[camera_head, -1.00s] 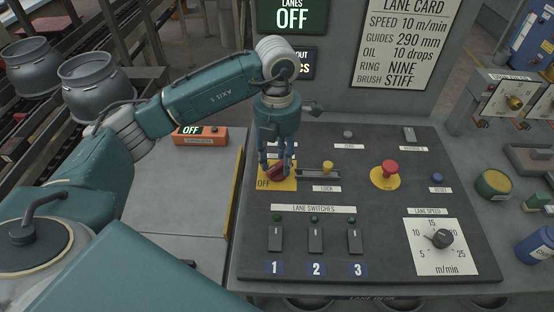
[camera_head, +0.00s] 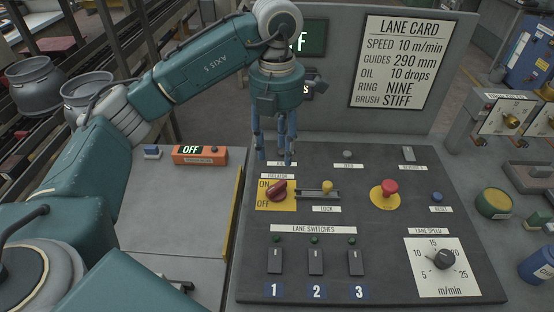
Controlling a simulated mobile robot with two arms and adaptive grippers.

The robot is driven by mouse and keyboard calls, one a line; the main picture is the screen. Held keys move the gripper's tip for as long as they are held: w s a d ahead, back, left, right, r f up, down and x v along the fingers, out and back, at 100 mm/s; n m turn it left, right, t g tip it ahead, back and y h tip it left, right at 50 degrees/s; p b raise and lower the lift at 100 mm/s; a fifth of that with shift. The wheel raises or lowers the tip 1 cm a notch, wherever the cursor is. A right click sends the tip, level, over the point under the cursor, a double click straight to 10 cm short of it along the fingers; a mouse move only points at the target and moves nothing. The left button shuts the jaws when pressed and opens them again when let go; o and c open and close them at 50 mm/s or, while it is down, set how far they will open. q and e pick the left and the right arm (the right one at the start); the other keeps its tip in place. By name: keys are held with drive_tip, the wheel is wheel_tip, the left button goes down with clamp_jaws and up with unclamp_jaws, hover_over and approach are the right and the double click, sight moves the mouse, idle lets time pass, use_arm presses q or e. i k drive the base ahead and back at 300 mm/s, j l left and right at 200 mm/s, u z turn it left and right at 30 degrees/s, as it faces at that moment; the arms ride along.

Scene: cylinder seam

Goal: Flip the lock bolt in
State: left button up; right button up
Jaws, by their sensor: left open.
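The lock bolt is a small slide with a yellow knob (camera_head: 327,187) above the LOCK label (camera_head: 327,209) on the dark control panel (camera_head: 400,265). The knob sits toward the right end of its slot. Left of it is a dark red rotary knob (camera_head: 277,191) on a yellow ON/OFF plate (camera_head: 263,204). My left gripper (camera_head: 274,158) points down, open and empty, above and behind the red knob, apart from it. My right gripper is not in view.
A red mushroom button (camera_head: 390,188) stands right of the bolt. Lane switches (camera_head: 315,261) and a speed dial (camera_head: 444,260) are nearer the front. A lane card (camera_head: 403,60) hangs behind. An orange box (camera_head: 200,155) reading OFF sits left of the panel.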

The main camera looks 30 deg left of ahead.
sight(327, 186)
drive_tip(key=k+l, duration=0.5)
drive_tip(key=k, duration=0.15)
drive_tip(key=k+l, duration=0.5)
drive_tip(key=k, duration=0.2)
